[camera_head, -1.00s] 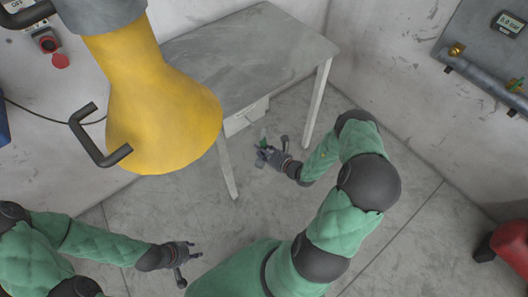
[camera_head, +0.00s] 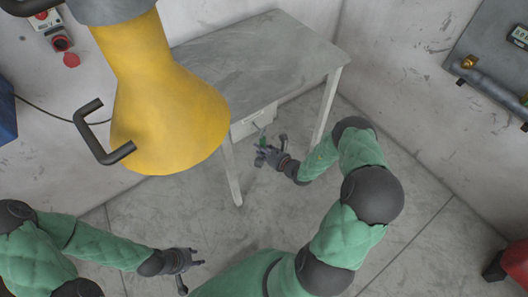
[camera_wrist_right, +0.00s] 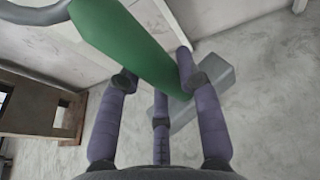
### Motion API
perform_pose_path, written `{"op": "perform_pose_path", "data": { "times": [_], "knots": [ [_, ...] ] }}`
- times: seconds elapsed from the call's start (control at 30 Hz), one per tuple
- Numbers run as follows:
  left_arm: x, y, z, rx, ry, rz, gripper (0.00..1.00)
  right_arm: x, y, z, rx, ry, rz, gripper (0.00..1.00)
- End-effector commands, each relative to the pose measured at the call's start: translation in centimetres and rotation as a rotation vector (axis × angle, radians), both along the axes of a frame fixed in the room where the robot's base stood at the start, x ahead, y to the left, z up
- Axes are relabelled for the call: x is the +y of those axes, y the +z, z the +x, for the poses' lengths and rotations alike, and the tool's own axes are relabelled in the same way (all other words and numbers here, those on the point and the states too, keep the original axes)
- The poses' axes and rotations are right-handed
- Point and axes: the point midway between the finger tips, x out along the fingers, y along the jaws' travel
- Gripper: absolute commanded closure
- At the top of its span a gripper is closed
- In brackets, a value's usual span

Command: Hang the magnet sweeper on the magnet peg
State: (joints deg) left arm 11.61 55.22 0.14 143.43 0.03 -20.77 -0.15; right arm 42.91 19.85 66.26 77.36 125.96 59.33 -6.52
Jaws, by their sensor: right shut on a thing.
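My right gripper (camera_head: 265,155) is shut on a green handle, which I take to be the magnet sweeper (camera_wrist_right: 125,40). In the right wrist view the handle runs slantwise between the purple fingers (camera_wrist_right: 158,85), with a grey block (camera_wrist_right: 205,90) behind its lower end. A grey curved bar shows at the upper left of that view. In the head view the held thing is a small green spot in front of the table. My left gripper (camera_head: 196,264) is low at the left, its fingers apart and empty. I cannot make out the magnet peg in either view.
A grey table (camera_head: 255,55) with a drawer (camera_head: 253,120) stands against the back wall. A large yellow hood (camera_head: 170,105) with a dark handle hangs at the left. A grey wall panel with a pipe (camera_head: 500,85) is at the right. A red object (camera_head: 513,250) stands at the right edge.

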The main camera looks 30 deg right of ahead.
Motion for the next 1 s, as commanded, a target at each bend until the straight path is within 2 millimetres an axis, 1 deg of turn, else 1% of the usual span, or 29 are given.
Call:
{"op": "perform_pose_path", "data": {
  "times": [0.4,0.5,0.7,1.0],
  "knots": [
    [0.0,-1.0,0.0,0.000,0.000,0.000,0.60,0.1,-0.1,2.3,-0.003,0.001,-0.001,1.00],
    [0.0,-1.3,0.0,0.000,0.000,0.000,0.60,0.2,-0.4,2.6,-0.002,0.001,-0.001,1.00],
    [0.0,-1.8,0.0,0.000,0.000,0.000,0.60,0.2,-0.8,3.3,-0.003,-0.001,-0.001,1.00],
    [0.0,-1.9,0.0,0.000,0.000,0.000,0.60,0.2,-1.0,3.5,-0.003,-0.001,-0.001,1.00]
  ]
}}
